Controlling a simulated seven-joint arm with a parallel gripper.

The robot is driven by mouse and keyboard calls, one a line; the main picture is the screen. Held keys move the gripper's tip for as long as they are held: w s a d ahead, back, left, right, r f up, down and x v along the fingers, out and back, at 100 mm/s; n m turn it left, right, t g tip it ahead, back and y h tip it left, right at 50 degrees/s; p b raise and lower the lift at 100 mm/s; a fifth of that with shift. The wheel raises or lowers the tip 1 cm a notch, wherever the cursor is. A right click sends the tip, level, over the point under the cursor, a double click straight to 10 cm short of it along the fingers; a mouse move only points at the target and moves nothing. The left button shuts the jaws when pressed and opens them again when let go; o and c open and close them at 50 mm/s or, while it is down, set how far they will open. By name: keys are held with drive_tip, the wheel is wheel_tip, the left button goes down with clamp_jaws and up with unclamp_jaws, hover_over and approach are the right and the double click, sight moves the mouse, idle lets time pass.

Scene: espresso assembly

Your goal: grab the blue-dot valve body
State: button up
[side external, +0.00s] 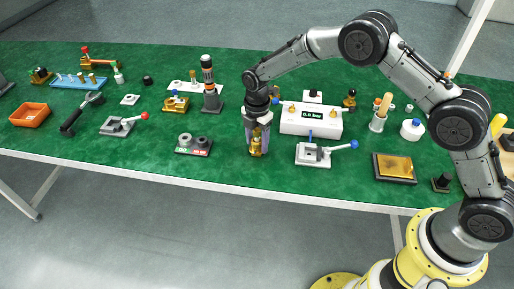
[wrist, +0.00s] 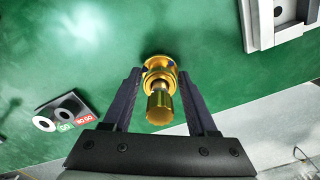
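A brass valve body (side external: 256,146) stands near the front edge of the green table in the side view. It also shows in the wrist view (wrist: 160,107), with a round knob-like end toward the camera and a wider collar beyond it. A small dark blue mark shows by the collar. My gripper (side external: 259,153) points down over it, with one finger on each side. In the wrist view my gripper (wrist: 161,73) looks open, with thin gaps between fingers and brass. Whether a finger touches it is hard to tell.
A GO/NO GO gauge block (side external: 194,144) lies left of my gripper. A clamp fixture with a blue-knobbed lever (side external: 313,155) stands to the right. A white box with a pressure display (side external: 311,119) is behind it. The table's front edge (side external: 225,185) is close.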

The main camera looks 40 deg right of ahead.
clamp_jaws()
drive_tip(key=shift+r, duration=0.1)
